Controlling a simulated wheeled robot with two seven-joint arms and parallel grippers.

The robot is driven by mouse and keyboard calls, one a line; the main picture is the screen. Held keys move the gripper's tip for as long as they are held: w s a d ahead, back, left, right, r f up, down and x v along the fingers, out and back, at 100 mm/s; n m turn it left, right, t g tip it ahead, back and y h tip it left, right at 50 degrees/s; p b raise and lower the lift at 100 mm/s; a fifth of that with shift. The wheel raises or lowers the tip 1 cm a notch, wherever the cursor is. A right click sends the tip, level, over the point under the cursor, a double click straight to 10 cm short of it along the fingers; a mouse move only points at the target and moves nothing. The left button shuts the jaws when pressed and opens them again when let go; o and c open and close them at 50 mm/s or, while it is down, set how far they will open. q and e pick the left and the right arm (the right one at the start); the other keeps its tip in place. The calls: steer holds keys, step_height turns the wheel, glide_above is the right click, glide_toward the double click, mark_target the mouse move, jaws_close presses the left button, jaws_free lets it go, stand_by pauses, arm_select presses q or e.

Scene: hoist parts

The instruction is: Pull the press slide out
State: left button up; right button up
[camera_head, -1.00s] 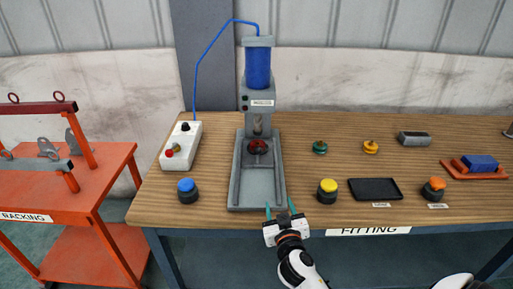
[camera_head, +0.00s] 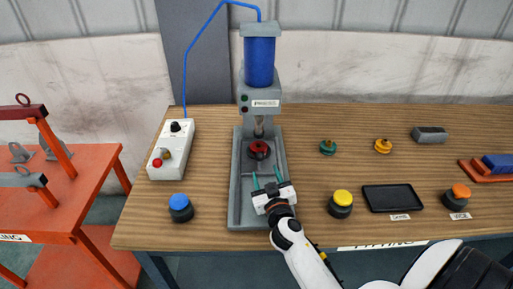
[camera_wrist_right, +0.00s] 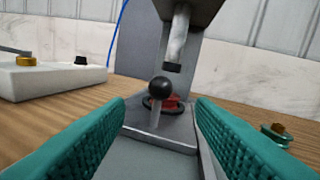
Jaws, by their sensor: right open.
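The press (camera_head: 260,62) stands on the bench, with a blue cylinder on top and a grey base tray (camera_head: 243,212) in front. Its slide (camera_wrist_right: 150,138) sits under the ram (camera_wrist_right: 176,45) and carries a red part (camera_head: 259,149). A black ball knob (camera_wrist_right: 160,87) stands at the slide's front in the right wrist view. My right gripper (camera_head: 268,180) is open over the base tray, its green fingers pointing at the slide. In the wrist view the knob lies ahead, between the fingers and touching neither. My left gripper is not in view.
A control box (camera_head: 172,150) stands left of the press. Blue (camera_head: 180,208), yellow (camera_head: 341,203) and orange (camera_head: 456,196) capped pieces and a black tray (camera_head: 392,198) line the front edge. A green part (camera_head: 328,147) and a yellow part (camera_head: 382,145) lie to the right.

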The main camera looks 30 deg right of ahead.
mark_target(258, 153)
steer(key=x, duration=0.4)
steer(key=shift+w+d+r+p, duration=0.1)
steer(key=shift+w+r+p, duration=0.15)
steer(key=shift+r+p, duration=0.15)
steer(key=x, duration=0.4)
steer(key=shift+w+d+f, duration=0.1)
steer(key=shift+w+f, duration=0.15)
steer(key=shift+f, duration=0.1)
steer(key=shift+w+d, duration=0.25)
steer(key=shift+w, duration=0.4)
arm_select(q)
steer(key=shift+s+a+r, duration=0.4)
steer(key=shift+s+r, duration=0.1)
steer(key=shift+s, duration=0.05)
arm_select(e)
steer(key=shift+c, duration=0.3)
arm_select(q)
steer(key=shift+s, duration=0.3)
arm_select(e)
steer(key=shift+s, duration=0.1)
jaws_close()
